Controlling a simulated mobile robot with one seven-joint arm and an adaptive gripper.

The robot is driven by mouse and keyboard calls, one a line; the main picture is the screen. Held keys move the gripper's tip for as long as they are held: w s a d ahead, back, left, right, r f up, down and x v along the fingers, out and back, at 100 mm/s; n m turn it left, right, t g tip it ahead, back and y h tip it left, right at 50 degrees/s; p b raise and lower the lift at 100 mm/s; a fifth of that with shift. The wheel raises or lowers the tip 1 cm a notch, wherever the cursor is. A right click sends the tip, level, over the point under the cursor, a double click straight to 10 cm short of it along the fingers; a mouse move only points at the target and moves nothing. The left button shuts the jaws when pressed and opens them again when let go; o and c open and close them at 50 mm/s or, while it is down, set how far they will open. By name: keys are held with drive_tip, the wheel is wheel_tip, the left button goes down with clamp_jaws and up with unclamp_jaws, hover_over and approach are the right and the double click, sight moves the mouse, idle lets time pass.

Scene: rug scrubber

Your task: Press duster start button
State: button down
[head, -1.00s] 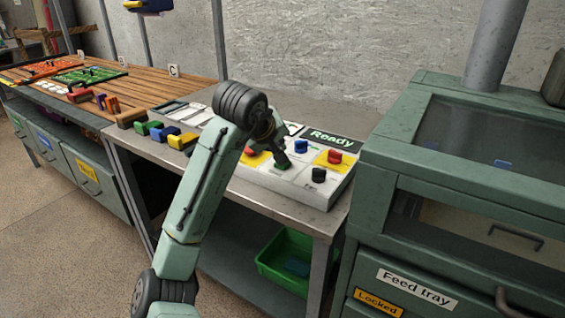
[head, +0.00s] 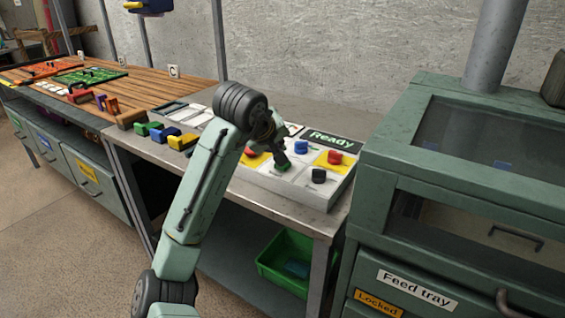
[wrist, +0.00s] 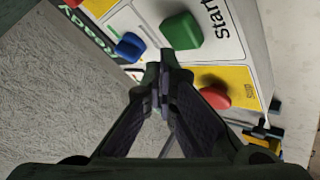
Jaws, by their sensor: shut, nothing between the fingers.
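The control panel (head: 307,189) sits on a metal bench, with its display reading "Ready" (head: 333,139). In the head view my gripper (head: 283,164) points down at a green button, which it mostly hides. In the wrist view the green button (wrist: 181,31) stands beside the word "Start" (wrist: 213,22). My gripper (wrist: 163,72) is shut and empty, its tips close to the button's edge; I cannot tell whether they touch it. A blue button (wrist: 129,46) and a red button (wrist: 214,88) lie on either side.
More buttons surround the tips: blue (head: 301,147), red on yellow (head: 335,156) and black (head: 319,175). Coloured blocks (head: 182,141) lie left on the bench. A green cabinet with a "Feed tray" drawer (head: 417,288) stands at right. A green bin (head: 285,262) is below.

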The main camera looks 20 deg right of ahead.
drive_tip(key=shift+f, duration=0.15)
drive_tip(key=shift+f, duration=0.3)
drive_tip(key=shift+f, duration=0.55)
idle(0.8)
drive_tip(key=shift+r, duration=0.15)
drive_tip(key=shift+r+p, duration=0.75)
drive_tip(key=shift+r, duration=0.05)
wheel_tip(320, 180, up, 5)
drive_tip(key=p, duration=0.5)
drive_tip(key=shift+r, duration=0.1)
